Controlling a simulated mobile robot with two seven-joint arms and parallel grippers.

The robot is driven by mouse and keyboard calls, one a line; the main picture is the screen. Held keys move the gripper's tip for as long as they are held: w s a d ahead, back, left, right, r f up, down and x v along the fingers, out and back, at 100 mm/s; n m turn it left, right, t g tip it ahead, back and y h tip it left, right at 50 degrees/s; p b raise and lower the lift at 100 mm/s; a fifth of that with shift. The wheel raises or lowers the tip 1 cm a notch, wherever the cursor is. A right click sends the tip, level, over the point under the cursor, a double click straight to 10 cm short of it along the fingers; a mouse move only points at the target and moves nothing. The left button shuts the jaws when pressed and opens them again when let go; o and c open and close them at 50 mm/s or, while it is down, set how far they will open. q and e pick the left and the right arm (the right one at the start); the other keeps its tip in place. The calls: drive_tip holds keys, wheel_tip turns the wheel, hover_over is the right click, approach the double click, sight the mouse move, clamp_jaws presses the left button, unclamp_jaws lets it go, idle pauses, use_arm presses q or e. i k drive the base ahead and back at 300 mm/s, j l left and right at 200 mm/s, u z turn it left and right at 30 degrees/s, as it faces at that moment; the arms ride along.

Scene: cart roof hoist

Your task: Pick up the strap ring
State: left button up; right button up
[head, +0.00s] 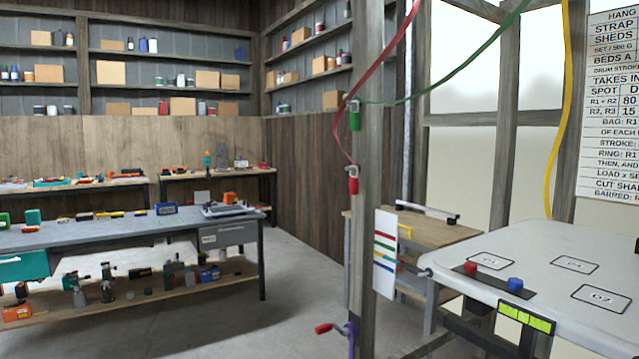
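I cannot make out a strap ring for certain in the head view. A red strap (372,75) hangs down to a red fitting (353,180) on the wooden post. A green strap (455,75) runs from the upper right to a green fitting (355,115) higher on the same post. A yellow strap (565,90) hangs at the right, and its lower end passes behind the pale panel (535,250). Neither of my grippers is in view.
The post (366,230) stands mid-view with a red-handled crank (325,328) low down. The pale panel carries marked rectangles, with a red knob (470,267) and a blue knob (515,284) near its edge. A workbench (120,232) stands left; the floor (300,285) between is clear.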

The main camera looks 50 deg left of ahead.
sight(353, 181)
drive_tip(key=u, duration=1.4)
drive_tip(key=i+l, duration=0.1)
drive_tip(key=i, duration=0.6)
drive_tip(key=i+l+u, duration=0.1)
drive_tip(key=i, duration=0.65)
